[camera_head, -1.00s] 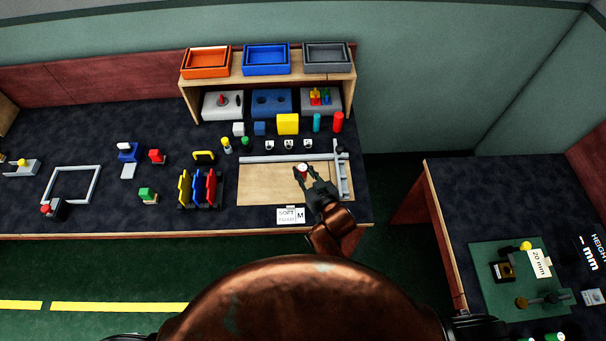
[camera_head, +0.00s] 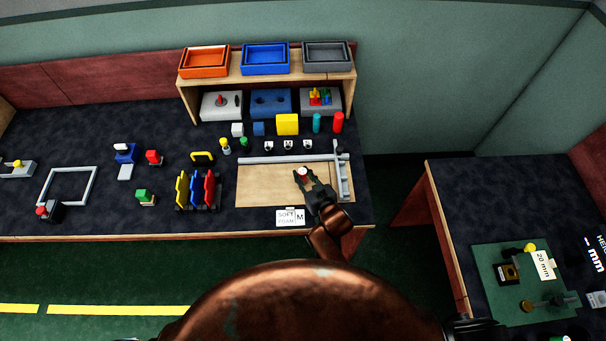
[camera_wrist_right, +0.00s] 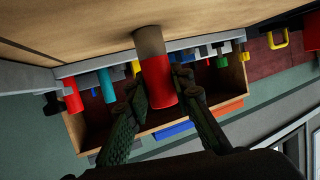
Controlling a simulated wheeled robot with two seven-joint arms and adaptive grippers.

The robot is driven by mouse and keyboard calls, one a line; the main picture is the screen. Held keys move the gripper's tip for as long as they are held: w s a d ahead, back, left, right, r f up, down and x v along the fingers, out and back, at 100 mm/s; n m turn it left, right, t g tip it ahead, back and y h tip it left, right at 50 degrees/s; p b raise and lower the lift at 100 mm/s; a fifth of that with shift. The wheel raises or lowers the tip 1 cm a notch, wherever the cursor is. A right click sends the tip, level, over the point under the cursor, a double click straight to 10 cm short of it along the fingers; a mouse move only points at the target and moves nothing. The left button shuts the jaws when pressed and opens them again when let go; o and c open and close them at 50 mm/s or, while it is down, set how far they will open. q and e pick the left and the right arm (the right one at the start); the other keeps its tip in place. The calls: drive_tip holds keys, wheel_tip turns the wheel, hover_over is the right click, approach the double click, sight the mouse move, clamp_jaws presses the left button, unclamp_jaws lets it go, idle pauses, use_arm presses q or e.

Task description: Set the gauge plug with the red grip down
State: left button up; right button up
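The gauge plug with the red grip (camera_wrist_right: 157,85) is between the fingers of my right gripper (camera_wrist_right: 160,92) in the right wrist view. The finger pads lie along both sides of the red grip and look shut on it. Its grey-brown end (camera_wrist_right: 149,39) points at the wooden board; I cannot tell whether it touches. In the head view the plug's red and pale top (camera_head: 302,172) shows at the fingertips of my right gripper (camera_head: 304,179), over the right part of the board (camera_head: 262,190). My left gripper is not in view.
Grey rails (camera_head: 342,178) edge the board's right and back. Small white-marked pieces (camera_head: 287,145), a yellow block (camera_head: 287,124) and a red cylinder (camera_head: 338,122) stand behind it. A rack of coloured plates (camera_head: 198,190) stands left. A foam card (camera_head: 290,217) lies in front.

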drive_tip(key=o, duration=0.4)
drive_tip(key=shift+o, duration=0.2)
